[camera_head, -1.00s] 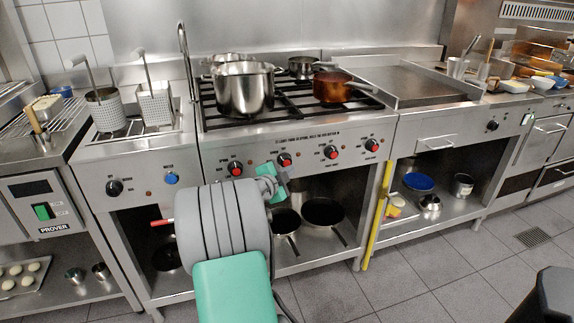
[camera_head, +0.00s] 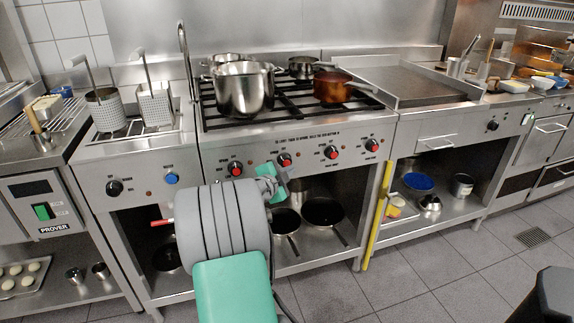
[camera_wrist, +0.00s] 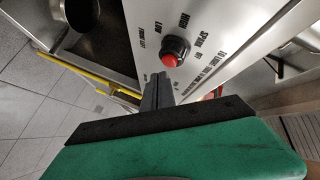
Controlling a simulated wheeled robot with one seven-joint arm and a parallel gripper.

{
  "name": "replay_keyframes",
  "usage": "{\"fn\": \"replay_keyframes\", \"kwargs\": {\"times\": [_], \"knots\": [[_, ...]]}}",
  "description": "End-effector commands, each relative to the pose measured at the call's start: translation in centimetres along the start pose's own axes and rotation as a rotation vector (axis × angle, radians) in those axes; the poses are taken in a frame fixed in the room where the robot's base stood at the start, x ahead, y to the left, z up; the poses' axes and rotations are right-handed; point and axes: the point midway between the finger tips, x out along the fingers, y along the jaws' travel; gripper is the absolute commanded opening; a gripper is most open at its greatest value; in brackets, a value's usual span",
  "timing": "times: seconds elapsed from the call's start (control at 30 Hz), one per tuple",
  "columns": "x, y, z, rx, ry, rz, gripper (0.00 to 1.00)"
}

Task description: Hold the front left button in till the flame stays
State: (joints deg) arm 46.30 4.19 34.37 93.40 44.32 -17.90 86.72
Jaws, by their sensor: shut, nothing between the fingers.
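The range's front panel (camera_head: 310,144) has a row of several black knobs with red buttons. The leftmost red-button knob (camera_head: 235,168) is to the left of my gripper (camera_head: 279,174). The second knob (camera_head: 285,159) is just above the fingertips. In the wrist view a red button (camera_wrist: 171,61) sits in a black knob with HIGH, LOW and SPARK marks around it. My shut, empty fingers (camera_wrist: 158,84) end right by that knob's edge; I cannot tell whether they touch it. I cannot make out a flame at the burners.
A large steel pot (camera_head: 244,90) and a copper pan (camera_head: 334,88) stand on the hob, with smaller pans behind. A blue knob (camera_head: 171,178) is on the fryer panel to the left. Pans lie on the open shelf below. A yellow stick (camera_head: 377,215) leans right of the range.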

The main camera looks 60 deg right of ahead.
Motion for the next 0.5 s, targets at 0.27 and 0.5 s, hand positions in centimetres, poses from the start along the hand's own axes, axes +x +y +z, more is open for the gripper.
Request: {"fn": "replay_keyframes", "kwargs": {"times": [0.27, 0.5], "knots": [[0.16, 0.06, 0.17, 0.0, 0.0, 0.0, 0.0], [0.62, -0.32, 0.5, 0.001, 0.0, -0.001, 0.0]]}}
